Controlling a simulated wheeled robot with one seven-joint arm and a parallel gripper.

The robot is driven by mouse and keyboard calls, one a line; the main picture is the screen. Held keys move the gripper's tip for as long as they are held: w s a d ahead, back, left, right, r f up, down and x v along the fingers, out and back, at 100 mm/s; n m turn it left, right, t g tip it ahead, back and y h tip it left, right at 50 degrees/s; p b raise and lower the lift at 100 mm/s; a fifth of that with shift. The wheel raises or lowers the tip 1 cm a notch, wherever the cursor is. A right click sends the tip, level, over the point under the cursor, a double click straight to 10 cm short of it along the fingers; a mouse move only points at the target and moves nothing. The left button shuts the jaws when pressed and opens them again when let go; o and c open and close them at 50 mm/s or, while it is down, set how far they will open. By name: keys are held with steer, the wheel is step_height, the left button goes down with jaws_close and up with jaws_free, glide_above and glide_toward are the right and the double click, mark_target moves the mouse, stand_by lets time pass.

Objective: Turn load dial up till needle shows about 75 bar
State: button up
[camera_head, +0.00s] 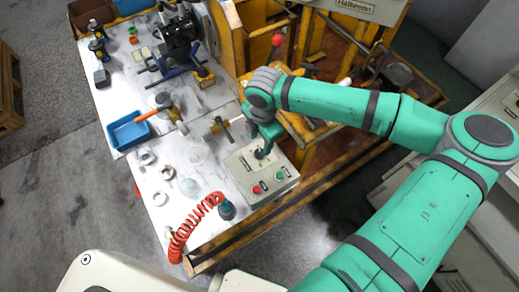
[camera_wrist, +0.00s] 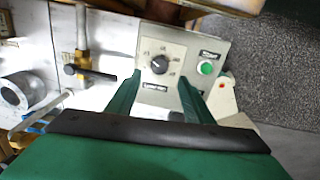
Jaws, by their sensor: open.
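The control box (camera_head: 243,174) is a pale grey panel at the front right of the workbench. A black dial knob (camera_wrist: 160,63) with scale marks around it shows on the panel in the wrist view. A label lies below it, too small to read for certain. My gripper (camera_wrist: 160,82) is open, its two green fingers pointing at the panel to the left and right of the dial. I cannot tell whether they touch it. In the head view my gripper (camera_head: 262,148) is over the box's upper part. No needle is readable in either view.
A green button (camera_wrist: 205,67) is right of the dial. The box also has a red button (camera_head: 256,189). A red coiled hose (camera_head: 190,225) stands left of the box. A blue tray (camera_head: 128,131) and a red-knobbed lever (camera_head: 277,40) are farther off.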

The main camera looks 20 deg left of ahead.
mark_target(259, 153)
steer(key=f, duration=0.7)
steer(key=shift+w+a+f, duration=0.15)
steer(key=shift+a+f, duration=0.05)
steer(key=shift+f, duration=0.05)
steer(key=c, duration=1)
